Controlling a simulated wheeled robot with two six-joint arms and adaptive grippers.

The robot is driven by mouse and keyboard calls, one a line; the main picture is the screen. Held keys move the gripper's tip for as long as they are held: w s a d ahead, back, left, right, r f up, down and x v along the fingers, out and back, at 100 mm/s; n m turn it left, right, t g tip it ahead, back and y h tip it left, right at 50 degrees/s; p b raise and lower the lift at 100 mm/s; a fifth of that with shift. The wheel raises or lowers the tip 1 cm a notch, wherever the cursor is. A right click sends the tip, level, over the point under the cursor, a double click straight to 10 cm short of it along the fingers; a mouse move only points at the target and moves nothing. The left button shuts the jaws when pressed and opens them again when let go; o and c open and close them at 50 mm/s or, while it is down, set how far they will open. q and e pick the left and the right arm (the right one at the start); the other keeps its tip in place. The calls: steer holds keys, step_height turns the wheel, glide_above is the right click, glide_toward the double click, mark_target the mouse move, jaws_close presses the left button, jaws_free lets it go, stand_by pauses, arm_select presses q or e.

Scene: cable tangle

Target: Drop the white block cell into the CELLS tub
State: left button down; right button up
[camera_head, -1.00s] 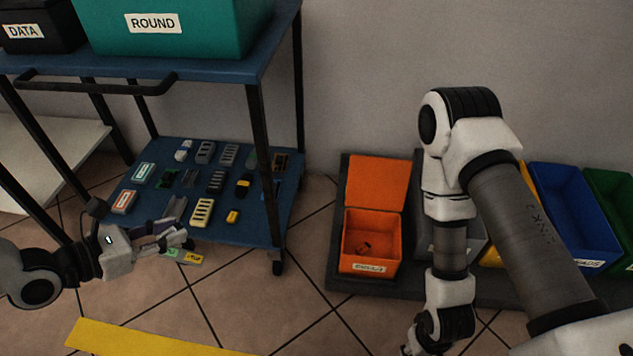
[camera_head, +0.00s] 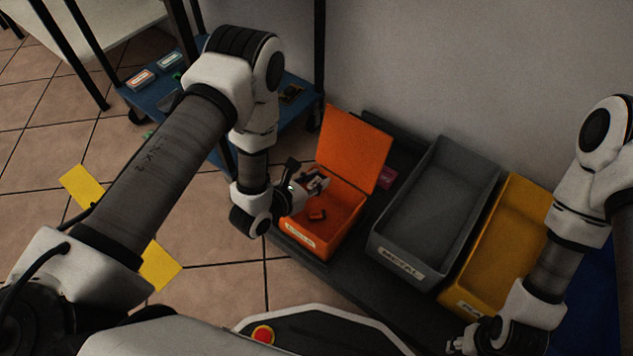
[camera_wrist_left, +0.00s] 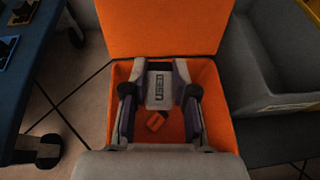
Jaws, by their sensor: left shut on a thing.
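My left gripper (camera_head: 317,184) is over the open orange tub (camera_head: 318,248), whose front label is hard to read here. In the left wrist view the gripper (camera_wrist_left: 160,92) is shut on a pale block cell (camera_wrist_left: 160,82) marked "USED", held between its two fingers. The tub's orange inside wall (camera_wrist_left: 217,105) surrounds the fingers in that view. A small orange-and-dark piece (camera_head: 317,215) lies on the tub floor, below the held block. My right gripper (camera_head: 464,344) is low at the bottom right, and its fingers are too unclear to read.
The tub's orange lid (camera_head: 352,150) stands raised at its back. A grey tub (camera_head: 425,215) labelled METAL and a yellow tub (camera_head: 505,250) stand to the right. The blue shelf (camera_head: 150,97) is at the left, partly behind my left arm.

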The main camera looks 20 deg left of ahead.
step_height(320, 180, down, 6)
steer(key=b, duration=0.5)
steer(key=shift+w+f+b, duration=0.1)
steer(key=shift+f+b, duration=0.05)
steer(key=shift+b, duration=0.25)
arm_select(q)
step_height(320, 180, down, 6)
steer(key=shift+r, duration=0.25)
steer(key=c, duration=0.8)
jaws_free()
steer(key=shift+c, duration=0.2)
steer(key=v, duration=1.2)
steer(key=shift+r, duration=0.15)
